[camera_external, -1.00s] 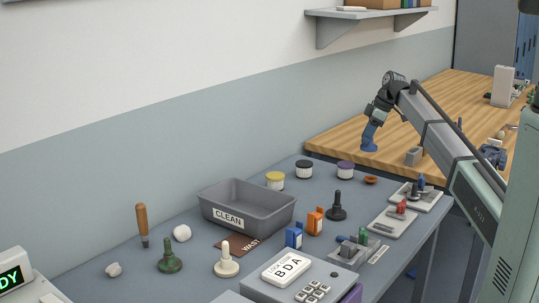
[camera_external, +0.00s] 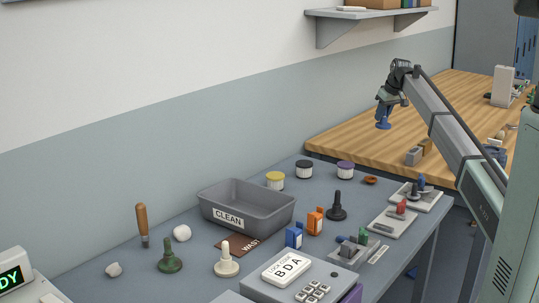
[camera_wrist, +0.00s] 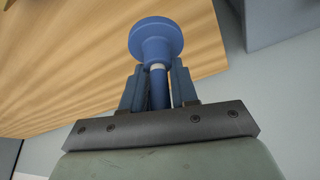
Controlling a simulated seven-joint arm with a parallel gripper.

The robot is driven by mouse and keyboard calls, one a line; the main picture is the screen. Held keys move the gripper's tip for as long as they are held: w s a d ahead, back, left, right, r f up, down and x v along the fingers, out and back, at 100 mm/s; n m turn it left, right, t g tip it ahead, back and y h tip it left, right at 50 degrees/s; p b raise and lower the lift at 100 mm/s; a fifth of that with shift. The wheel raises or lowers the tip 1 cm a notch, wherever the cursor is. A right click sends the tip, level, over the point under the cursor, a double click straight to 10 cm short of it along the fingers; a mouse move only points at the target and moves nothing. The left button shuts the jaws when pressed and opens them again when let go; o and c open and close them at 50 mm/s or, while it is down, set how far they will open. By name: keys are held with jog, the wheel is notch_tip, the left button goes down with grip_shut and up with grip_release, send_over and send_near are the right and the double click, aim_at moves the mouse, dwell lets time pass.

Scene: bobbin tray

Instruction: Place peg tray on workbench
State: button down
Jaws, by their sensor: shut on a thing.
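My gripper (camera_external: 384,107) is shut on a blue peg-like piece with a wide round foot (camera_wrist: 156,40). In the external view the blue piece (camera_external: 383,122) hangs upright, foot down, with the wooden workbench (camera_external: 350,139) behind or below it; its height above the wood cannot be told. In the wrist view both fingers (camera_wrist: 158,88) clasp its stem, with a pale band near the foot. Small grey trays with pegs stand on the grey table: one with a red piece (camera_external: 381,226), one with a blue piece (camera_external: 432,203), one with a green piece (camera_external: 340,260). Which is the peg tray is unclear.
A grey CLEAN bin (camera_external: 270,214), black peg (camera_external: 337,210), green peg (camera_external: 170,264), cream peg (camera_external: 226,266) and several jars stand on the grey table. A grey block (camera_external: 413,157) lies on the workbench near its front edge. The workbench's left part looks clear.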

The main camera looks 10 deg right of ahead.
aim_at(387, 125)
jog(key=shift+f, duration=0.1)
jog(key=shift+f, duration=4.9)
jog(key=shift+f, duration=0.1)
jog(key=c, duration=0.9)
grip_release()
jog(key=shift+o, duration=0.2)
jog(key=v, duration=1.2)
jog(key=shift+s, duration=0.1)
